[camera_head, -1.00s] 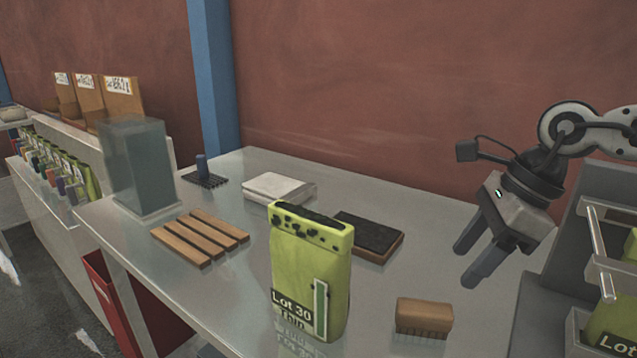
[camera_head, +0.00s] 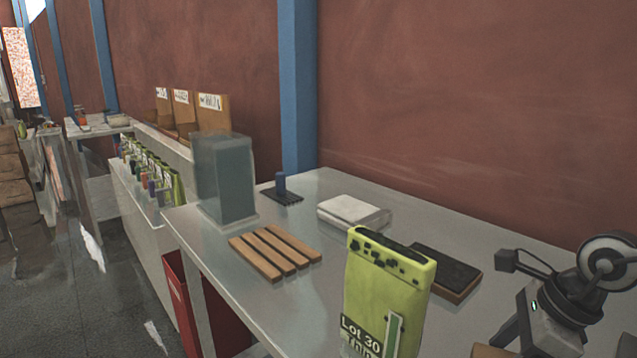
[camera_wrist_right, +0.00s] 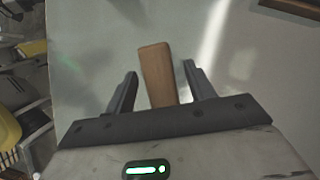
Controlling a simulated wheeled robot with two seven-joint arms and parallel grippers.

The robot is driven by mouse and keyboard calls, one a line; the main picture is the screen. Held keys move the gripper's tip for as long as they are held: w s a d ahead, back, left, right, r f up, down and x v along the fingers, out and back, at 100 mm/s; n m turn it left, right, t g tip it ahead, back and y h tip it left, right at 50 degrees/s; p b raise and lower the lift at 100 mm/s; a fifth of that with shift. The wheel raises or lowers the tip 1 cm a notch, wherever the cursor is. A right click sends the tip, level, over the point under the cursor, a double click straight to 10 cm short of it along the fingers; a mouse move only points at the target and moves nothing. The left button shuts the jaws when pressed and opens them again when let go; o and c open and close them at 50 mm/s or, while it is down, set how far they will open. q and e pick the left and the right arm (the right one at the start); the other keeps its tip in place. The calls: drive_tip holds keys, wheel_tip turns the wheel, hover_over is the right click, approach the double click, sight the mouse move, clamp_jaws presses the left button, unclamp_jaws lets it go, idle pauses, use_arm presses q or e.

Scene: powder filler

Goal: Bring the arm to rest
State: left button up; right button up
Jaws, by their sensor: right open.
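My right gripper (camera_wrist_right: 161,72) is open in the wrist view, with its two fingers apart. A brown wooden brush block (camera_wrist_right: 156,75) shows between and beyond the fingertips; I cannot tell its distance from them. In the head view the wrist and gripper body (camera_head: 548,318) are at the lower right, above the bench, and the fingertips are partly cut off by the bottom edge. The brush's edge (camera_head: 488,351) shows there beside them. My left gripper is in neither view.
A green Lot 30 bag (camera_head: 385,290) stands upright on the grey bench (camera_head: 300,310). Behind it lie a dark pad (camera_head: 445,270), a white folded stack (camera_head: 352,213) and a wooden slat rack (camera_head: 275,252). A translucent box (camera_head: 225,180) stands at the bench's left end.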

drive_tip(key=shift+r, duration=0.25)
